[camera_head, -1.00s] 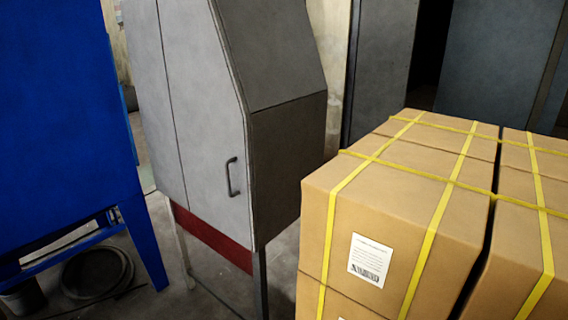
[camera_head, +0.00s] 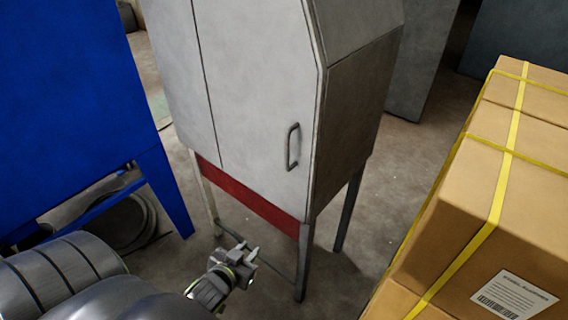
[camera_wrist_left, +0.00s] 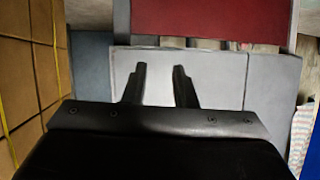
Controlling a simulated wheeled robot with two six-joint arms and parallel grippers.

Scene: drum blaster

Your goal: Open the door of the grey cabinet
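The grey cabinet (camera_head: 352,92) stands on legs in the middle of the head view, with a red band (camera_head: 245,196) below its door. The door (camera_head: 258,95) looks shut, with a dark bar handle (camera_head: 292,147) near its right edge. My left gripper (camera_head: 246,252) is low in front of the cabinet, below the handle and apart from it. In the left wrist view its two fingers (camera_wrist_left: 161,85) are spread with nothing between them. A light grey panel (camera_wrist_left: 220,78) and a red surface (camera_wrist_left: 213,20) lie ahead of them; the handle does not show there. My right gripper is out of view.
Strapped cardboard boxes (camera_head: 465,235) stand at the right, and also show at the left of the wrist view (camera_wrist_left: 25,90). A blue structure (camera_head: 70,100) stands at the left, with a round object (camera_head: 135,222) beneath it. Bare floor (camera_head: 345,270) lies between cabinet and boxes.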

